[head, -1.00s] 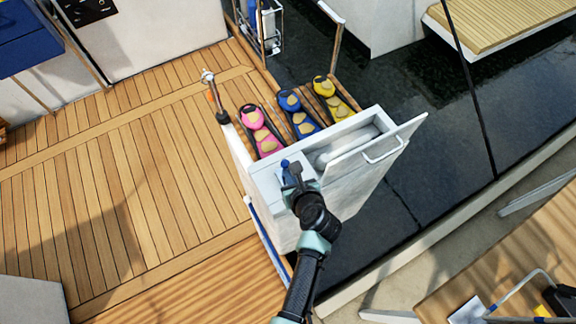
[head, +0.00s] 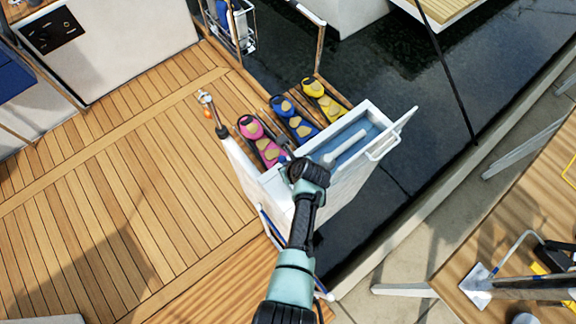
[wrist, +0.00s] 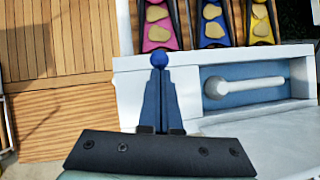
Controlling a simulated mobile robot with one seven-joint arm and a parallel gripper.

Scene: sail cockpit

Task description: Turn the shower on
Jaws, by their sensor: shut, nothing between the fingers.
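The white shower box (head: 270,179) stands at the deck's edge with its lid (head: 402,125) open. A white shower handset (head: 345,146) lies in its blue-lined recess; it also shows at right in the wrist view (wrist: 245,86). Left of the recess, a round blue knob (wrist: 159,59) appears right at my fingertips in the wrist view; I cannot tell whether they touch. My gripper (wrist: 160,76) is shut and empty over the box's left part. In the head view my wrist hides the knob, and my gripper (head: 284,157) is partly hidden.
Dark water (head: 400,80) lies to the right. The wooden deck (head: 110,180) at left is clear.

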